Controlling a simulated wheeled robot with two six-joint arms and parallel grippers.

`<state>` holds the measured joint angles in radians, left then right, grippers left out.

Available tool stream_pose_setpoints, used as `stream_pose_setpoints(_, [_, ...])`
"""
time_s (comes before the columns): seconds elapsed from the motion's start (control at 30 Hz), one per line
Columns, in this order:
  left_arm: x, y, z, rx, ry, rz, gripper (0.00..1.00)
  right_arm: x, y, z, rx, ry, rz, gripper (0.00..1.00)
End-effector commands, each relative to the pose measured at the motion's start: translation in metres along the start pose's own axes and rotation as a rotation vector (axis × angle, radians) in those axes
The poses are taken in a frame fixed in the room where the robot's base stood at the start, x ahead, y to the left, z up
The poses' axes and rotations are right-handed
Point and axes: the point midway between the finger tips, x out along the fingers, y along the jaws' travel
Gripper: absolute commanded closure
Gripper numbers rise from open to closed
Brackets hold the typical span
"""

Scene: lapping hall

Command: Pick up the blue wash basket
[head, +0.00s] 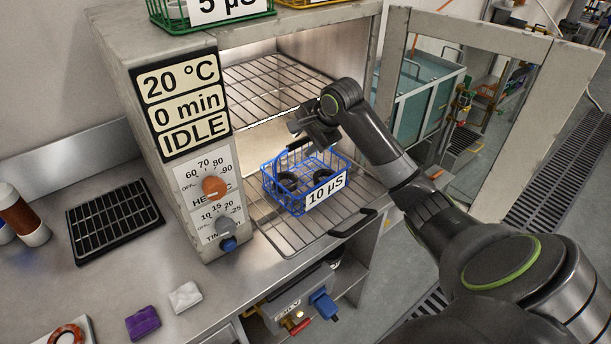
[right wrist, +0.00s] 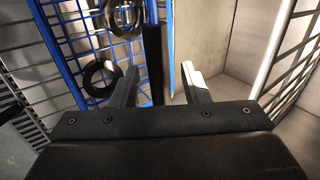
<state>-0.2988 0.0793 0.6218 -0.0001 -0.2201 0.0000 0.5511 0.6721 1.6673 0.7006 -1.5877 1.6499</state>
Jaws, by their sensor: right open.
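The blue wash basket (head: 283,201) is a wire basket with a white "10 µS" tag (head: 326,191). It stands on the lower wire rack inside the open cabinet and holds several black rings (head: 322,176). My right gripper (head: 303,128) is over the basket's back part, with its fingers hard to make out in the head view. In the right wrist view my right gripper (right wrist: 160,85) is open, with a dark upright strip at the basket's edge showing between its fingers. The basket's blue wires (right wrist: 62,50) fill the left of that view. I cannot tell whether the fingers touch it. My left gripper is not in view.
The cabinet's control panel (head: 183,112) reads 20 °C, 0 min, IDLE. Its door (head: 500,130) stands open on the right, beside my right arm. An upper wire rack (head: 265,90) is above the basket. A black grid tray (head: 115,220) and purple block (head: 143,322) lie on the bench.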

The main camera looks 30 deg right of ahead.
Motion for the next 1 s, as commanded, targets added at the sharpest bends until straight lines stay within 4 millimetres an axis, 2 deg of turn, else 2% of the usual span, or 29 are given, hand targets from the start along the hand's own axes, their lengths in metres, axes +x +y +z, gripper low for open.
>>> stream_pose_setpoints(0.07, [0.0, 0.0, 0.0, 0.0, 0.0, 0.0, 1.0, 0.0, 0.0, 0.0, 0.0, 0.0, 0.0, 0.58])
stream_pose_setpoints(0.3, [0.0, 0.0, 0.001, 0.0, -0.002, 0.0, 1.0, -0.001, 0.0, 0.0, 0.0, 0.0, 0.0, 0.9])
stream_pose_setpoints(0.4, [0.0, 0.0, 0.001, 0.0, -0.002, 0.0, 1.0, -0.001, 0.0, 0.0, 0.0, 0.0, 0.0, 1.0])
stream_pose_setpoints(0.83, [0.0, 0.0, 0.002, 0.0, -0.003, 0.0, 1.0, -0.002, -0.002, 0.0, -0.001, 0.001, -0.003, 1.0])
stream_pose_setpoints(1.0, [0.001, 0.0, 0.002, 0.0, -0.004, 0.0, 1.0, -0.015, -0.011, -0.001, -0.002, 0.003, -0.007, 1.0])
